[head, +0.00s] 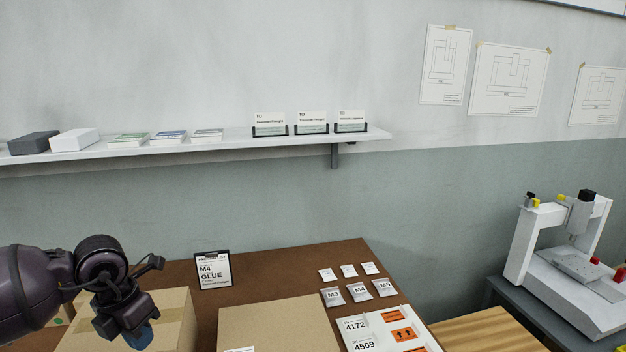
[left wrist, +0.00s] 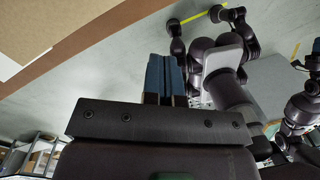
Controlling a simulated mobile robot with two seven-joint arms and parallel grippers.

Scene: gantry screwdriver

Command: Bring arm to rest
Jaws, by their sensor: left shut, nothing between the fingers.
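My left arm comes in at the lower left of the head view. My right gripper cannot be made out; dark links of my own body show at the top and right of the left wrist view.
The brown table (head: 290,260) holds a cardboard box (head: 175,312), a flat cardboard piece (head: 275,318), a packing list stand (head: 214,270), small labelled packets (head: 358,292) and a label sheet (head: 385,330). A wall shelf (head: 230,143) runs behind. A white gantry machine (head: 588,295) stands at right.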

